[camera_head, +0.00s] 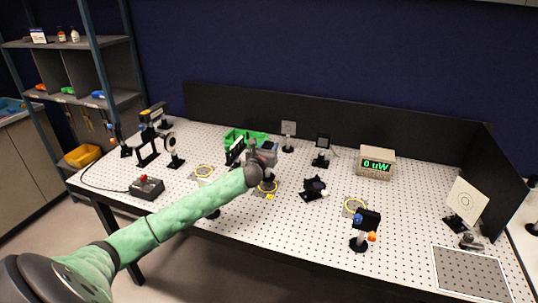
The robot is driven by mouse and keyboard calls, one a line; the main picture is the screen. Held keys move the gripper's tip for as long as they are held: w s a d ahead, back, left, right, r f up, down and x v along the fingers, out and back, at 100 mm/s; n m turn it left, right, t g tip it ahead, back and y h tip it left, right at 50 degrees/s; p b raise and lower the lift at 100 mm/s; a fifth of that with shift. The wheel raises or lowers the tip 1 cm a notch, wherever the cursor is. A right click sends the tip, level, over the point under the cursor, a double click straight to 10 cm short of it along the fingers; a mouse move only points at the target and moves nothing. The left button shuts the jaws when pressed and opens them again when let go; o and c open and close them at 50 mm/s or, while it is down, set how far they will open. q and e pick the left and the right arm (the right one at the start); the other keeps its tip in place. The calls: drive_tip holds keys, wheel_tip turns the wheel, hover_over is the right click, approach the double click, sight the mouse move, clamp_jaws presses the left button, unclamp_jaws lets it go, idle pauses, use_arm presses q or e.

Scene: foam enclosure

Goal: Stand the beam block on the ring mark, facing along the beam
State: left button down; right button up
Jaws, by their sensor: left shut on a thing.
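My left arm reaches in from the lower left over the perforated table. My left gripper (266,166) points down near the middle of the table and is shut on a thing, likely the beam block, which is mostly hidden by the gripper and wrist. A yellow ring mark (268,187) shows directly beneath the gripper, partly covered. My right gripper is not in view.
A black mount (314,188) stands just right of the gripper, and a green bin (243,138) behind it. A meter (376,162) reads 0 uW. A black mount with coloured knobs (366,228) stands front right. A control box (147,188) sits left. Bare table lies front centre.

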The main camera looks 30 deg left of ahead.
use_arm(q)
drive_tip(key=shift+f+p, duration=0.7)
drive_tip(key=shift+f, duration=1.2)
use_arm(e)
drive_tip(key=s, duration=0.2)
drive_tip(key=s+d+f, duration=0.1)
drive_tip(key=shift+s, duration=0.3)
use_arm(q)
drive_tip(key=shift+f, duration=0.15)
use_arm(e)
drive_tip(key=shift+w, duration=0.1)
use_arm(q)
drive_tip(key=c, duration=0.9)
unclamp_jaws()
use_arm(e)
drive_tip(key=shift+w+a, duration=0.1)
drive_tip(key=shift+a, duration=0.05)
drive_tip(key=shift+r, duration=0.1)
